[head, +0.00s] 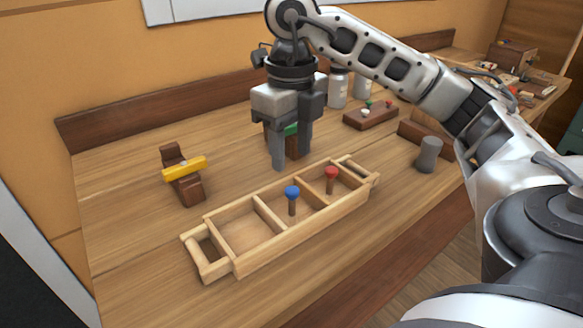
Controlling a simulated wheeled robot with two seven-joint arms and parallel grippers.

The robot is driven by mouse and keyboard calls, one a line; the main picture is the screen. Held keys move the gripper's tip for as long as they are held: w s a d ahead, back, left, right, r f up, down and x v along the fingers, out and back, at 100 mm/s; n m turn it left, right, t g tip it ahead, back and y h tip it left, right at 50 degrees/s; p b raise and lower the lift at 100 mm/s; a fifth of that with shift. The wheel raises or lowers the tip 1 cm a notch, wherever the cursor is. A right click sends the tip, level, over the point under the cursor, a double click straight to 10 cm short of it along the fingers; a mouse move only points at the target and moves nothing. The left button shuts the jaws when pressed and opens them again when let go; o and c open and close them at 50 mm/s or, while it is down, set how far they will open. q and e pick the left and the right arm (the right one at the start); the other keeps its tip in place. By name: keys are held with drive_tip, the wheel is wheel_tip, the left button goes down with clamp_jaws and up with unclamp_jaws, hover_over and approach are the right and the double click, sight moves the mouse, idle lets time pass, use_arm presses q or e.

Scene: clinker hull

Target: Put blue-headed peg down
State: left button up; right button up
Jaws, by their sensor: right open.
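The blue-headed peg (292,192) stands upright in the wooden tray (288,245), near its middle, with its head above the rim. A red-headed peg (331,174) stands upright farther right in the same tray. My right gripper (291,160) points down behind the tray's far side, above and beyond the blue-headed peg. Its fingers are apart, with no peg between them, and it is clear of both pegs. My left gripper is out of view.
A green-topped brown block (291,142) is partly hidden behind my right gripper. A brown stand with a yellow bar (185,168) is at left. A grey cylinder (428,154), a brown block with small pegs (371,116) and white bottles (338,88) are at right. Bare table lies left of the tray.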

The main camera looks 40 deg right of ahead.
drive_tip(key=shift+r+p, duration=0.5)
drive_tip(key=shift+r, duration=1)
